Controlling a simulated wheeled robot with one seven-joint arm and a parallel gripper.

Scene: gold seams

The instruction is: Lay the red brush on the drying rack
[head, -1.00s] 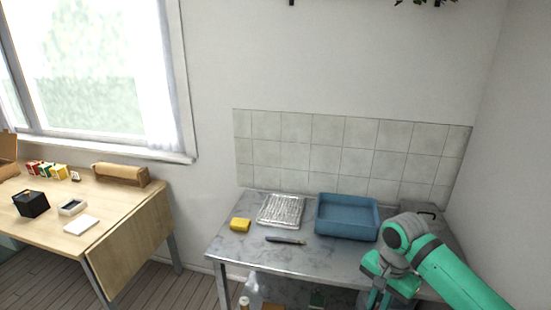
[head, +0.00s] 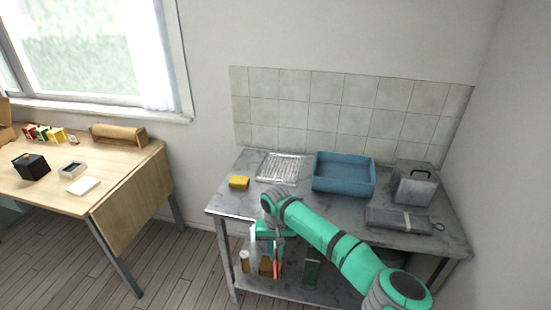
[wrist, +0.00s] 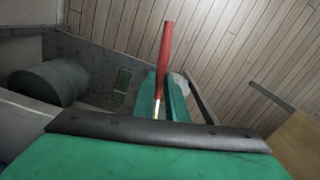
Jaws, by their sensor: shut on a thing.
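The red brush (wrist: 165,60) is held between the two green fingers of my gripper (wrist: 162,92) in the wrist view, its red handle sticking out past them. In the head view the red brush (head: 276,266) hangs below my gripper (head: 271,240), in front of the metal table's front edge and lower than its top. The drying rack (head: 281,167) is a silvery wire grid lying on the table top at the back left. My gripper is apart from it, nearer the camera and lower. No item is seen on the rack.
The lower shelf (head: 300,290) holds several items. A wooden table (head: 120,180) stands left.

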